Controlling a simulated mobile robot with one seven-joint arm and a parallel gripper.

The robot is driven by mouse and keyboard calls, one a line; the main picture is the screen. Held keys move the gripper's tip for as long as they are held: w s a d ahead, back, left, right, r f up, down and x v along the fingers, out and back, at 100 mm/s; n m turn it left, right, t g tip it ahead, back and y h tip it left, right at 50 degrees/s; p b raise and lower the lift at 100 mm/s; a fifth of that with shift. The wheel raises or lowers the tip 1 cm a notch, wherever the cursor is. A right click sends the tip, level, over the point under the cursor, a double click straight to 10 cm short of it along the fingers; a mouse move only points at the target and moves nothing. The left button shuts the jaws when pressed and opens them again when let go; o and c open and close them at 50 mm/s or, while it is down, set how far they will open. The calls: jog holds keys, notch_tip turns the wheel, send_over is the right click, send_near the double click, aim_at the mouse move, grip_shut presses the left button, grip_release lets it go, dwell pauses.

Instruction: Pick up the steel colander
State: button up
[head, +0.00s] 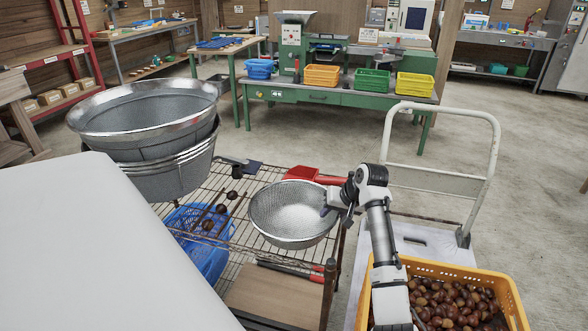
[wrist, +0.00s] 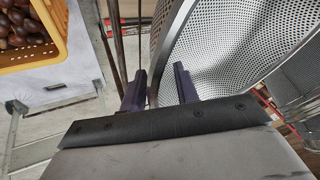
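The steel colander (head: 293,212) is a round, perforated metal bowl at the wire rack's right side in the head view. Whether it rests on the rack or is raised cannot be told. My gripper (head: 334,203) is at its right rim. In the wrist view the colander (wrist: 235,45) fills the upper right. My gripper (wrist: 161,80) has two dark fingers set apart, one outside the rim and one inside the bowl, with the rim between them. A gap shows between the fingers; firm contact is not visible.
A yellow crate of chestnuts (head: 510,295) sits on a white trolley (head: 425,240) at right. Open floor lies behind.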

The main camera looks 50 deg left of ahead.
jog(key=shift+c, duration=0.3)
grip_shut()
jog(key=shift+r, duration=0.2)
